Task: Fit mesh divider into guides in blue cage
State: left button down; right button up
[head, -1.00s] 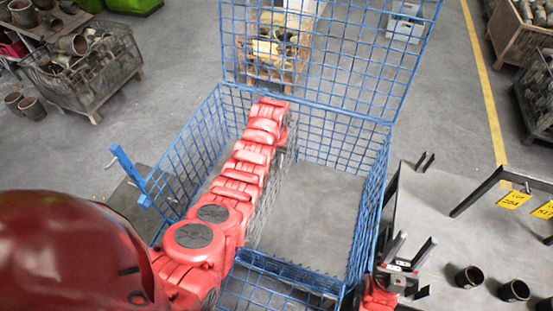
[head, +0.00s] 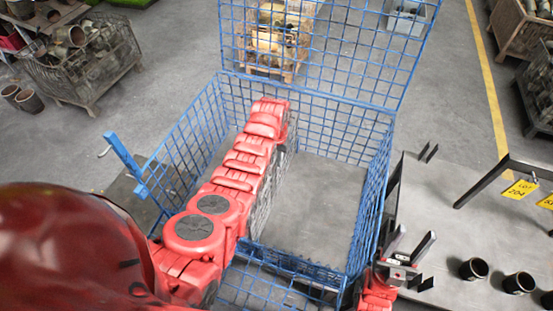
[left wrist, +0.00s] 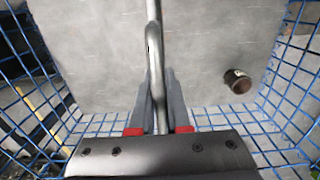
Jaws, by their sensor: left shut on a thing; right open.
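The blue cage (head: 376,195) stands open in front of me, its mesh lid raised at the back. My left arm reaches over it and hides the left gripper in the head view. The grey mesh divider (head: 264,203) hangs upright beside that arm, inside the cage area, running front to back. In the left wrist view my left gripper (left wrist: 158,82) is shut on the divider's grey top rod (left wrist: 153,45). I cannot make out the guides, or whether the divider's lower edge touches anything. My right gripper (head: 412,246) is open and empty, right of the cage.
A grey table (head: 440,225) with dark cups (head: 474,269) and yellow lot tags (head: 520,189) is at the right. A blue lever (head: 122,155) sticks out at the cage's left. A dark cup (left wrist: 238,81) lies on the grey surface in the wrist view. The cage's right half looks empty.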

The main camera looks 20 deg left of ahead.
aim_at(276, 154)
dwell(0.4)
pick_arm(q)
jog(key=c, duration=0.8)
grip_release()
jog(key=shift+o, duration=0.2)
jog(key=o, duration=0.4)
jog(key=shift+o, duration=0.2)
jog(key=shift+r, duration=0.1)
jog(key=shift+r+p, duration=1.35)
jog(key=shift+r, duration=0.95)
jog(key=shift+r+p, duration=0.35)
jog(key=shift+r, duration=0.8)
